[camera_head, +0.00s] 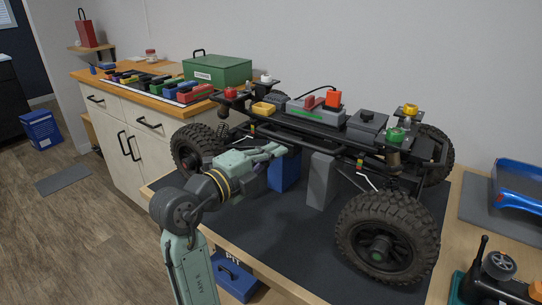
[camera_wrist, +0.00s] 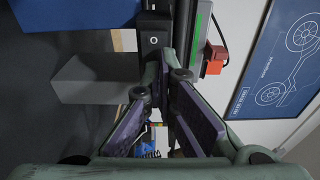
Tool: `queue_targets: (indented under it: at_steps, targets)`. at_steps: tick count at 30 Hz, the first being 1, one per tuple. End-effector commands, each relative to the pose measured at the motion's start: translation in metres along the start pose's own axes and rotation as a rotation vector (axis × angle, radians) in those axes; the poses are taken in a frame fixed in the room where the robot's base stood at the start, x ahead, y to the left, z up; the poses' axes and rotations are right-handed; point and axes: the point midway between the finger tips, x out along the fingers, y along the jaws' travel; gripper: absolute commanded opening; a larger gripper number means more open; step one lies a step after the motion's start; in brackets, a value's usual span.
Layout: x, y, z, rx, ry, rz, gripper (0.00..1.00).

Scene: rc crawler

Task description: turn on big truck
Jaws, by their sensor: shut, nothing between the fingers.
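The big truck is a black RC crawler chassis (camera_head: 300,127) with large knobby tyres, raised on a blue block (camera_head: 284,172) and a grey block (camera_head: 320,181) on the bench. My gripper (camera_head: 278,152) is at the near side of the chassis, below its frame rail. In the wrist view, the fingers (camera_wrist: 165,78) are drawn together at the tips, with nothing seen between them. Just beyond the tips is a small black box with a white round mark (camera_wrist: 153,40), beside the chassis rail. The head view does not show this box clearly; my gripper hides that area. Contact cannot be told.
A red-orange block (camera_head: 333,98) sits atop the chassis; it also shows in the wrist view (camera_wrist: 214,58). A green case (camera_head: 217,70) and several coloured packs stand on the left counter. A transmitter (camera_head: 497,275) and blue body shell (camera_head: 520,184) are at right. The dark mat's front is clear.

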Motion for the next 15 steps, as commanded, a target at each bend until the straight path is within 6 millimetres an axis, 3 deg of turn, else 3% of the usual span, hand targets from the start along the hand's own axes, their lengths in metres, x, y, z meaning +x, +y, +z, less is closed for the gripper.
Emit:
queue_targets:
  at_steps: [4, 15]
  targets:
    - [0.0081, 0.0084, -0.0035, 0.006, -0.017, 0.000, 0.00]
    - [0.0115, 0.0026, -0.0057, -0.002, -0.091, 0.006, 0.00]
